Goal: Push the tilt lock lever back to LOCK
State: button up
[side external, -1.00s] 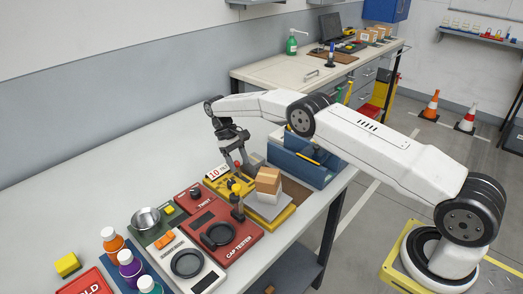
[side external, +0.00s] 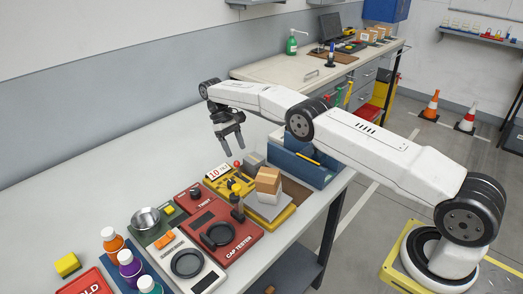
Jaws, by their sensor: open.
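A small red-knobbed lever (side external: 237,165) stands at the back of the yellow device (side external: 219,186), and I take it to be the tilt lock lever. I cannot read a LOCK mark or tell its exact position at this size. My gripper (side external: 231,149) is open and empty, pointing down above and just behind the red knob. Its fingers look apart from the lever. A tilted yellow platform (side external: 269,218) with a grey top carries a cardboard box (side external: 268,181) beside the device.
A red cap tester (side external: 234,243), a white scale (side external: 205,281), a metal bowl (side external: 146,219) and several bottles (side external: 130,266) stand in front. A blue bin (side external: 304,168) is behind on the right. The grey table (side external: 110,190) is clear on the left.

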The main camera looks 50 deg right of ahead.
jog(key=shift+r, duration=2.35)
jog(key=shift+a+r, duration=0.1)
jog(key=shift+r, duration=0.15)
jog(key=s+t, duration=0.2)
jog(key=s, duration=0.3)
jog(key=s+a+r+t, duration=0.1)
jog(key=s, duration=0.3)
jog(key=s+a+t, duration=0.1)
jog(key=s+t, duration=0.1)
jog(key=s, duration=0.3)
jog(key=shift+s+a+r+t, duration=0.25)
jog(key=shift+s+t, duration=0.05)
jog(key=s+f+t, duration=0.2)
jog(key=s, duration=1.3)
jog(key=shift+a+f, duration=0.3)
jog(key=shift+a, duration=0.1)
dwell(0.6)
